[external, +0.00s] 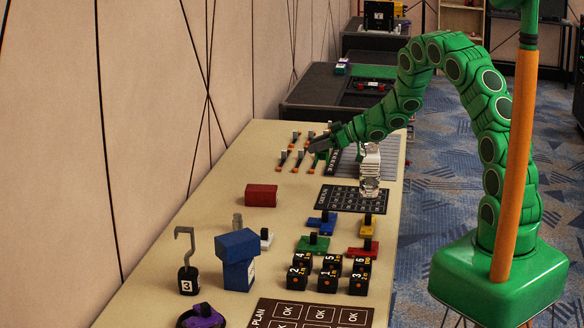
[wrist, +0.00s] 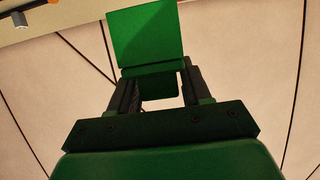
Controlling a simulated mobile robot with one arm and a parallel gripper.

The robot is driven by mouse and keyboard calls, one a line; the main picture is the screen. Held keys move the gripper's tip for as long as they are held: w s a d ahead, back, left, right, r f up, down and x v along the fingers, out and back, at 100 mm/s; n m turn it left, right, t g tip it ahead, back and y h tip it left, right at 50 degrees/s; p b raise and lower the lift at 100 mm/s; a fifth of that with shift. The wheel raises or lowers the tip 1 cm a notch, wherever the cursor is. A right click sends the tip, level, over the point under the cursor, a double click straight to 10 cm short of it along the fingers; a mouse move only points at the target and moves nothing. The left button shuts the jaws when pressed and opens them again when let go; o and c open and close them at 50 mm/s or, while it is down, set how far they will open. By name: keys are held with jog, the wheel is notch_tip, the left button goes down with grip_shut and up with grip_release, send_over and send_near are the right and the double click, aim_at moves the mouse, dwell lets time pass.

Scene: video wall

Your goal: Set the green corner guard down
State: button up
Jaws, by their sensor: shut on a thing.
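The green corner guard (wrist: 146,38) fills the top middle of the wrist view, with one flat square face towards me and a smaller green part below it. My gripper (wrist: 157,80) is shut on it, a dark finger on either side. The guard is hard to make out there. I cannot tell its exact height above the table.
Nearer are a red block (external: 262,195), coloured blocks with black knobs, black number cubes (external: 331,274), a blue block (external: 237,244) and a hook (external: 187,262). Bare table lies along the wall side.

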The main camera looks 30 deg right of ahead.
jog(key=s+a+n+g+y, duration=0.3)
jog(key=s+a+n+g, duration=0.55)
jog(key=s+a, duration=1.05)
jog(key=shift+g, duration=0.25)
jog(key=shift+w+a+f, duration=0.5)
jog(key=shift+w+f, duration=1.1)
jog(key=shift+w, duration=0.2)
jog(key=shift+w+a+f, duration=0.55)
jog(key=shift+w+f, duration=1.05)
jog(key=shift+w, duration=0.2)
jog(key=shift+w+a+f, duration=0.5)
jog(key=shift+w+f, duration=1.1)
jog(key=shift+w, duration=0.2)
jog(key=shift+f, duration=1.55)
jog(key=o, duration=1)
jog(key=shift+f, duration=0.1)
